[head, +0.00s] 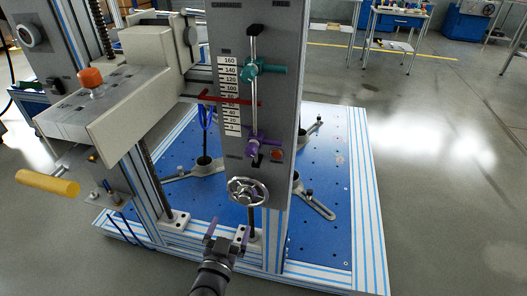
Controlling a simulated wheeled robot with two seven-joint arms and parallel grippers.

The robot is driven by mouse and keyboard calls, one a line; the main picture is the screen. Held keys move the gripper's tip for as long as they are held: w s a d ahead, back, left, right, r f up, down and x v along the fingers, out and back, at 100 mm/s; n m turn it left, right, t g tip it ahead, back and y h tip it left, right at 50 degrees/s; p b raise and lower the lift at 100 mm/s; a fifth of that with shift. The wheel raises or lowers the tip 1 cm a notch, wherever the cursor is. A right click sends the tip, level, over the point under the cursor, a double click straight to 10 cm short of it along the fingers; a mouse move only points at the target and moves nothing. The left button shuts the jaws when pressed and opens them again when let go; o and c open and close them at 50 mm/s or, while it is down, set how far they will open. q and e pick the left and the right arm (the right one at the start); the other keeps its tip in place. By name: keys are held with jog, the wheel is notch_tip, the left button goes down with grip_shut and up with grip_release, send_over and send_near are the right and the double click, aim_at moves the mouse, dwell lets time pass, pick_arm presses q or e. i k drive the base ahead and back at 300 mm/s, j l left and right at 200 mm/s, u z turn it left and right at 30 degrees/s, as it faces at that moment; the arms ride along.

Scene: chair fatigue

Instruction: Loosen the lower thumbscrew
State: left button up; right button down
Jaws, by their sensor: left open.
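The purple lower thumbscrew (264,144) sits near the bottom of a vertical rod on the grey column, just below the white number scale. The teal upper thumbscrew (265,69) sits higher on the same rod. A red pointer (225,100) crosses the scale between them. My left gripper (228,230) is at the bottom centre of the head view, pointing up the picture. Its purple-tipped fingers are apart, with nothing between them. It shows well below the lower thumbscrew and is not touching it. My right gripper is not in view.
A metal handwheel (248,191) projects from the column between my left gripper and the lower thumbscrew. A red button (276,155) is beside that thumbscrew. A blue perforated base plate (335,245) lies below. A yellow handle (48,184) sticks out at left. Open floor is at right.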

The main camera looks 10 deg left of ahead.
aim_at(251, 150)
jog(key=k, duration=1)
